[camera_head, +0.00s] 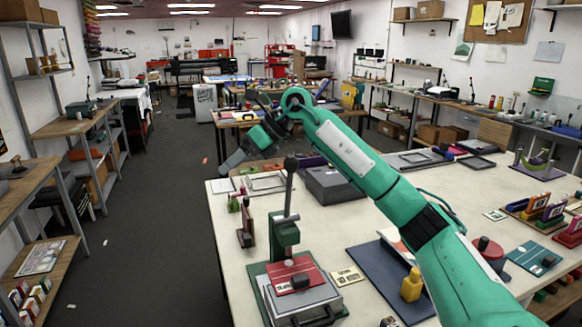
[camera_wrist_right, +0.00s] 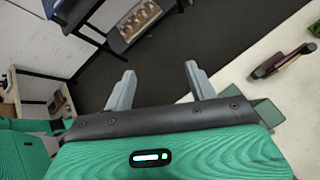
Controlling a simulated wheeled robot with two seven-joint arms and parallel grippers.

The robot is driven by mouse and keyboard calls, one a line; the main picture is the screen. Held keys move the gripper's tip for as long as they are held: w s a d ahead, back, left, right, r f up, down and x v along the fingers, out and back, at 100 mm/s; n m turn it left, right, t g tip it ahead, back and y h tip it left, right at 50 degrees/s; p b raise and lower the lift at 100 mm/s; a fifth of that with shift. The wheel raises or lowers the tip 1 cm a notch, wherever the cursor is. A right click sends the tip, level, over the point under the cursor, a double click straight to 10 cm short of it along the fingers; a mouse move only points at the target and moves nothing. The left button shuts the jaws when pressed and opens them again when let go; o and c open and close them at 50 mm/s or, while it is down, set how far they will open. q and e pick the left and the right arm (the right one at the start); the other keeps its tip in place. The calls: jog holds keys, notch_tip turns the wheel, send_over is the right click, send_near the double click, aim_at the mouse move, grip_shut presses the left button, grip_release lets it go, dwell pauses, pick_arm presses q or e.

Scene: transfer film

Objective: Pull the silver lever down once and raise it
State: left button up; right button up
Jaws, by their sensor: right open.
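A green hand press (camera_head: 285,232) stands near the left edge of the white table. Its silver lever (camera_head: 289,193) stands upright and ends in a dark knob (camera_head: 290,163). A red plate with a dark block lies at the press's base. My right gripper (camera_head: 232,160) is up and to the left of the knob in the head view, apart from the lever. In the wrist view its two grey fingers (camera_wrist_right: 158,80) are spread with nothing between them. The lever does not show clearly in the wrist view. My left gripper is not in view.
On the white table (camera_head: 365,222), a grey box (camera_head: 332,185) stands behind the press. A small stand (camera_head: 246,226) is left of the press. Dark floor and shelves (camera_head: 95,135) lie left of the table.

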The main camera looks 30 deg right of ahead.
aim_at(295, 158)
jog(key=s+d+r+m+g+h, duration=0.1)
jog(key=s+d+r+h, duration=0.2)
jog(key=d, duration=0.6)
jog(key=s+d+r+m+h, duration=0.1)
jog(key=s+d+r+h, duration=0.15)
jog(key=d+r, duration=0.45)
jog(key=shift+h, duration=0.35)
jog(key=p+x, duration=0.1)
jog(key=x, duration=0.4)
jog(key=d+p+x, duration=0.1)
jog(key=x, duration=0.4)
jog(key=d+p+x, duration=0.1)
jog(key=p+x, duration=0.1)
jog(key=x, duration=0.3)
jog(key=shift+w+f, duration=0.2)
jog(key=shift+f, duration=0.25)
grip_shut()
